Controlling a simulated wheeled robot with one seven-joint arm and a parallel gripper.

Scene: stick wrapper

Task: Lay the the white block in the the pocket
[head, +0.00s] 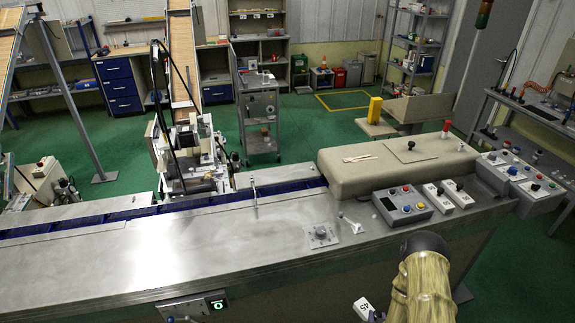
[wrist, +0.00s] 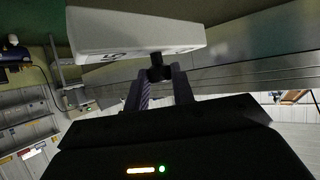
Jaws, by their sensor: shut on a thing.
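The white block (head: 363,308), with dark figures on its face, shows at the bottom edge of the head view beside my arm. In the wrist view the white block (wrist: 135,32) lies across the top of the picture, at the tips of my gripper (wrist: 160,72). My gripper is shut on it and holds it off the machine top, close to its front side. In the head view my arm mostly hides the gripper. The pocket cannot be told for certain; a blue channel with dividers (head: 110,219) runs along the back of the steel machine top.
The steel top (head: 200,255) is mostly bare. A thin upright post (head: 255,198), a small square fixture (head: 321,236) and a small bracket (head: 352,224) stand on it. Control boxes (head: 402,204) and a beige cover (head: 350,180) occupy the right side.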

